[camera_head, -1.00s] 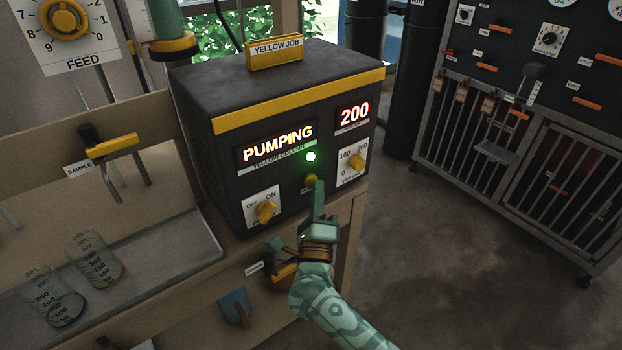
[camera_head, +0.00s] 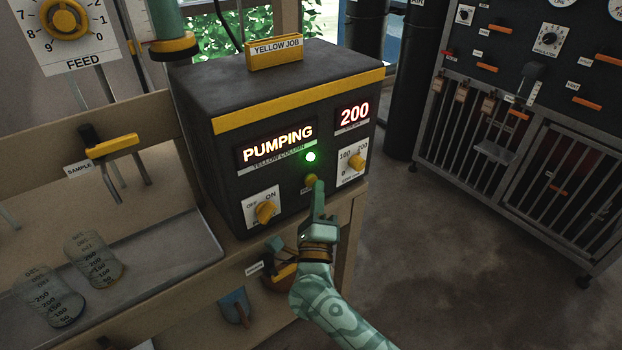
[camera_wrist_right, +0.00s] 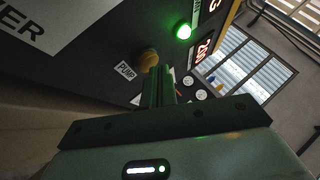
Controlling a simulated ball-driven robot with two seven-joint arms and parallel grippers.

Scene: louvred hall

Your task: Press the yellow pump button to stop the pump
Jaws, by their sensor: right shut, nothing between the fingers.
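The yellow pump button (camera_head: 311,179) is on the front of the dark pump box (camera_head: 223,180), below a lit green lamp (camera_head: 311,157). The box's display (camera_head: 278,144) reads PUMPING and a smaller one (camera_head: 354,113) reads 200. My right gripper (camera_head: 318,186) is shut and empty, its fingertips right beside the button in the head view. In the right wrist view the button (camera_wrist_right: 149,58) shows just beyond the tips of the shut fingers (camera_wrist_right: 160,80), by the PUMP label. I cannot tell whether they touch. My left gripper is not in view.
A yellow on/off knob (camera_head: 266,211) and another yellow dial (camera_head: 357,162) flank the button. Two graduated beakers (camera_head: 94,260) (camera_head: 50,297) stand on the tray at left. A caged panel rack (camera_head: 515,150) stands at right, with bare floor before it.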

